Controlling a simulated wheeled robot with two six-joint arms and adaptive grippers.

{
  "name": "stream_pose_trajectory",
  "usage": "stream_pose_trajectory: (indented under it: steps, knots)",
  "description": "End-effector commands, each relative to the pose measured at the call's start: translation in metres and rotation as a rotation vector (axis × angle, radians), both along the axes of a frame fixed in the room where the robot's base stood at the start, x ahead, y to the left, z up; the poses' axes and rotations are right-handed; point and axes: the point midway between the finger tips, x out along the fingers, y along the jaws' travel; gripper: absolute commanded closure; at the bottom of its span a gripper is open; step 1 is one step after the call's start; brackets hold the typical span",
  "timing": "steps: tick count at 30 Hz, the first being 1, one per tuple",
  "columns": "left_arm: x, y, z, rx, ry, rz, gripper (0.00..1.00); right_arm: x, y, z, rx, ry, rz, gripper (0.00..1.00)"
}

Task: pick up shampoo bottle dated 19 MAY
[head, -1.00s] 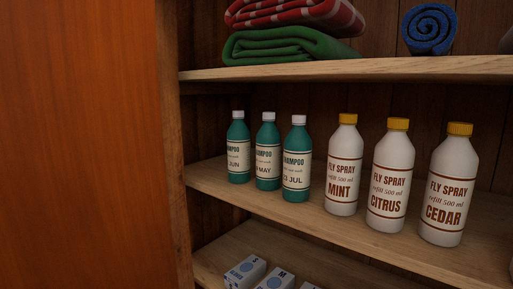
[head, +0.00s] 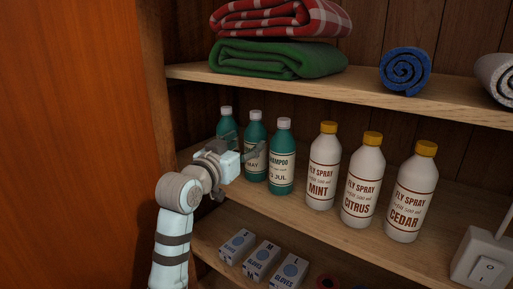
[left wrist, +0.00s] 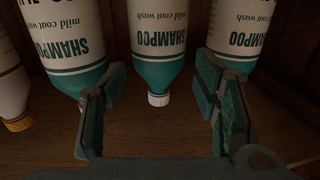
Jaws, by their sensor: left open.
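Three green shampoo bottles with white caps stand in a row on the middle shelf. The middle one, the MAY bottle (head: 255,133), has its label partly covered by my left gripper (head: 240,153); the letters "MAY" still show. The JUL bottle (head: 281,158) stands to its right. The JUN bottle (head: 226,123) is mostly hidden behind the gripper. In the left wrist view, which is upside down, the MAY bottle (left wrist: 158,72) is between the open fingers of my left gripper (left wrist: 158,108), with a gap on each side. Its date is out of that frame.
Fly spray bottles MINT (head: 322,168), CITRUS (head: 362,182) and CEDAR (head: 411,195) stand to the right. Glove boxes (head: 262,258) lie on the shelf below. The upper shelf edge (head: 330,92) runs above the bottles. A wooden side panel (head: 155,90) is at the left.

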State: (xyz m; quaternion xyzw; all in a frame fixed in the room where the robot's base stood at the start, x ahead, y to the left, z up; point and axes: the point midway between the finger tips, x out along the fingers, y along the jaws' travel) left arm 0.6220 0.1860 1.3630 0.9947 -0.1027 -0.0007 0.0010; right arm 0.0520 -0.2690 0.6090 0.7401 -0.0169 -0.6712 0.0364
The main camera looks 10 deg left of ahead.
Motion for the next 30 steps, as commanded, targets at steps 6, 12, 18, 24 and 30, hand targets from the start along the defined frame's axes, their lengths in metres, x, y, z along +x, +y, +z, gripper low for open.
stream_pose_trajectory:
  steps: [6,12,18,24,30]
  knots:
    - [0.025,-0.006,0.004,-0.001,0.001,0.001,0.44,0.000,0.000,0.010,0.000,0.000,0.000,1.00]
    - [0.060,-0.014,0.005,0.000,0.002,0.001,0.44,0.000,0.000,0.022,0.000,0.000,0.000,1.00]
    - [0.064,-0.014,0.003,0.001,0.001,0.002,0.44,0.000,0.000,0.020,0.000,0.000,0.000,1.00]
    - [0.064,-0.014,0.003,0.001,0.001,0.002,0.70,0.000,0.000,0.020,0.000,0.000,0.000,1.00]
    - [0.064,-0.014,0.004,0.000,-0.003,0.002,0.99,0.000,0.000,0.020,0.000,0.000,0.000,1.00]
